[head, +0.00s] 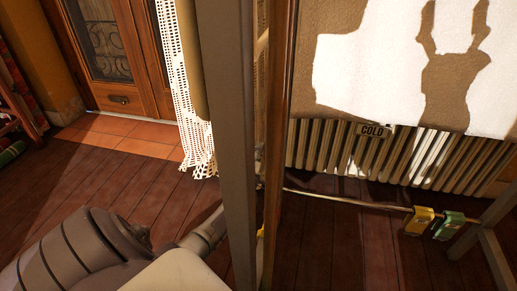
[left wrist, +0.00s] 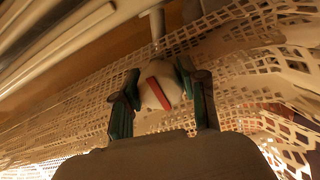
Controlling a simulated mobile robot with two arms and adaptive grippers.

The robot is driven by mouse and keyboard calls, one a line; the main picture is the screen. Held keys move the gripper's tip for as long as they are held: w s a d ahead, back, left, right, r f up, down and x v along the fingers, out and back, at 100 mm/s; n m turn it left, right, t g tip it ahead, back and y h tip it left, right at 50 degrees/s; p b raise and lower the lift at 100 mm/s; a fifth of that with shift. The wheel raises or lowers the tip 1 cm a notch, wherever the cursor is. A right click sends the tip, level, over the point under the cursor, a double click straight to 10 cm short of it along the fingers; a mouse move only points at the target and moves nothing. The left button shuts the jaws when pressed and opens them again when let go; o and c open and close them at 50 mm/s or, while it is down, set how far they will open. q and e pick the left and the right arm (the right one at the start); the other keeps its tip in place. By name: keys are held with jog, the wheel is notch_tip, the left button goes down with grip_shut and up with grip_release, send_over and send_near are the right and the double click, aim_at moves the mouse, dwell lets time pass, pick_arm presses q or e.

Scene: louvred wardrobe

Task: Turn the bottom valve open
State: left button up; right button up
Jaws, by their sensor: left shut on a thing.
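The valve knob (left wrist: 157,92) is white and round with a red bar across its face, and shows in the left wrist view. My left gripper (left wrist: 158,76) is shut on it, with one green-padded finger on each side. The red bar lies at a slant. A pale stem or pipe rises behind the knob. In the head view my left arm comes in from the lower left and passes behind a grey post, so the fingers and the knob are hidden there. My right gripper is in neither view.
The grey upright post (head: 228,150) stands close in front. A lace curtain (head: 190,90) hangs left of the post. Wooden floor (head: 110,190) lies open at left.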

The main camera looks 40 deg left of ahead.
pick_arm(q)
jog(key=o, duration=1.1)
jog(key=shift+a, duration=0.1)
jog(key=shift+o, duration=0.2)
